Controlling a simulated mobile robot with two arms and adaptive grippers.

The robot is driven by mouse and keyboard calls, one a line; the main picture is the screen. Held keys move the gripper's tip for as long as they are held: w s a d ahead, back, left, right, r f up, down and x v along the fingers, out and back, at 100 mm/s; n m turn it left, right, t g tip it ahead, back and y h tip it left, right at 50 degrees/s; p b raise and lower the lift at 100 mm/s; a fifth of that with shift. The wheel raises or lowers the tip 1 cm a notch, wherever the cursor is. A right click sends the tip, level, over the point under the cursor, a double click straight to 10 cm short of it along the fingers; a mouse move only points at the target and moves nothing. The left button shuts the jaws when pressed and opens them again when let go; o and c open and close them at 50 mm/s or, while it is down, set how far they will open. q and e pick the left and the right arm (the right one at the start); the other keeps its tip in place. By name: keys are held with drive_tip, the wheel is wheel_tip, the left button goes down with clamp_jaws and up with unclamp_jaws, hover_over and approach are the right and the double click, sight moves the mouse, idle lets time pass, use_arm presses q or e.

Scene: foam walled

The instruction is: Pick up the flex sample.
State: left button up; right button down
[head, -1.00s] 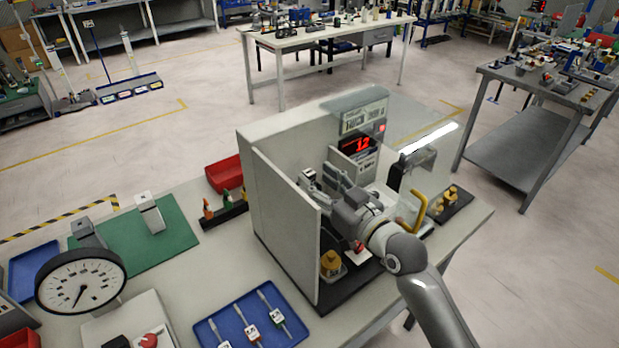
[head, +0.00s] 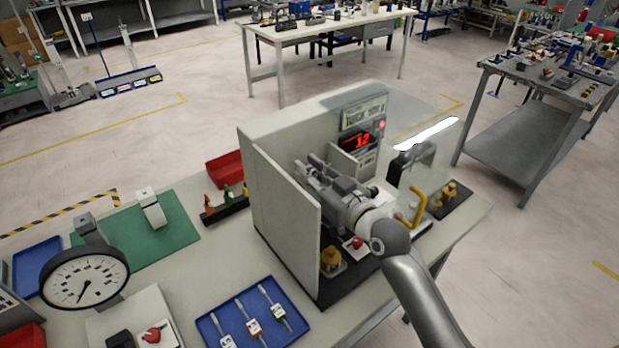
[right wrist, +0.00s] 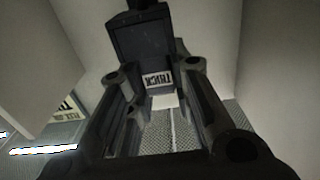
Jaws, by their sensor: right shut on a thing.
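My right gripper (head: 318,172) reaches into the open-fronted walled booth, and its fingers are partly hidden by its own body. In the right wrist view the fingers (right wrist: 155,72) are shut around a dark block (right wrist: 145,40) with a pale lettered label that seems to read "THICK". I cannot tell whether this block is the flex sample. Three tagged strips (head: 254,327) lie in a blue tray (head: 213,331) at the front; their tags are too small to read. My left gripper is not in view.
The booth's pale left wall (head: 287,220) stands close beside my right gripper, and a clear panel with a yellow handle (head: 419,207) is to its right. Brass weights (head: 331,258) sit near the booth front. A dial gauge (head: 85,279) stands at the left.

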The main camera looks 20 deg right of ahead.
drive_tip(key=shift+r, duration=0.15)
drive_tip(key=shift+r, duration=0.6)
drive_tip(key=s+r+p, duration=0.8)
drive_tip(key=s+r, duration=0.4)
drive_tip(key=s, duration=0.2)
drive_tip(key=s+d+f+m+t+h+b, duration=0.1)
drive_tip(key=s+f+m+h+b, duration=0.25)
drive_tip(key=f, duration=0.65)
drive_tip(key=s+d+f+h+b, duration=0.1)
drive_tip(key=s+f+h+b, duration=0.25)
drive_tip(key=f+b, duration=0.4)
drive_tip(key=w+a+r+n+y+p, duration=0.1)
drive_tip(key=w+r+n+y+p, duration=0.1)
drive_tip(key=r+p, duration=0.3)
drive_tip(key=w+a+r+n+g+y+p, duration=0.1)
drive_tip(key=w+r+y+p, duration=0.4)
drive_tip(key=r, duration=0.7)
drive_tip(key=shift+a+n+p, duration=0.3)
drive_tip(key=shift+n+p, duration=0.05)
drive_tip(key=shift+p, duration=0.15)
